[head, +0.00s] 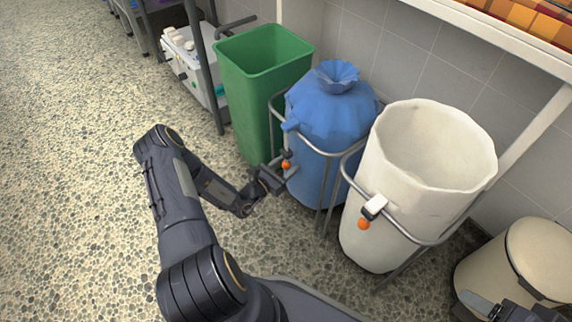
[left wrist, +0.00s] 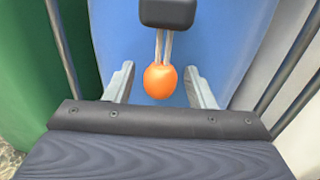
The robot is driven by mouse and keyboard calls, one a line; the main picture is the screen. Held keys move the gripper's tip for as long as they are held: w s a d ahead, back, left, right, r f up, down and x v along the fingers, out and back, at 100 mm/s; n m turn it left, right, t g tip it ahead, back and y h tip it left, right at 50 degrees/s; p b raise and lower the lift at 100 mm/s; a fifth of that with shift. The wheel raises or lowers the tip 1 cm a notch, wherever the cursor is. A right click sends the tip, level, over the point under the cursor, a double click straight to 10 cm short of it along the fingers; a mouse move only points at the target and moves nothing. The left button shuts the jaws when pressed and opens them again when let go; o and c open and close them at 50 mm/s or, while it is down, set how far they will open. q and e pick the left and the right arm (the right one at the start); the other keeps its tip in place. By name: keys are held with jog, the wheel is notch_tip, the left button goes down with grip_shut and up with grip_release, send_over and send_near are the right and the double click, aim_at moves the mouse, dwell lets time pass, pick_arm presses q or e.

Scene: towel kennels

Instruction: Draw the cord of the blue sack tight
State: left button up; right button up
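The blue sack (head: 330,118) hangs in a metal stand, its top gathered into a puckered neck. At its front hangs an orange ball (head: 286,165) on a short pale cord below a dark toggle (head: 287,154). In the left wrist view the orange ball (left wrist: 160,81) lies between the two fingers of my left gripper (left wrist: 160,86), with a gap on each side. The cord and dark toggle (left wrist: 168,13) show above it. My left gripper (head: 284,173) is open at the sack's front. Part of my right gripper (head: 497,308) shows at the bottom right; its opening is unclear.
A green bin (head: 262,85) stands left of the sack. A white open sack (head: 425,165) with its own orange ball (head: 364,224) stands close on the right. A beige bin (head: 515,262) is at the lower right. Metal frame bars flank the blue sack. The floor at left is clear.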

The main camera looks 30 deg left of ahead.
pick_arm(q)
jog(key=shift+r, duration=0.1)
jog(key=shift+s+a, duration=0.15)
jog(key=shift+s, duration=0.2)
jog(key=p+v, duration=0.2)
jog(key=v, duration=0.5)
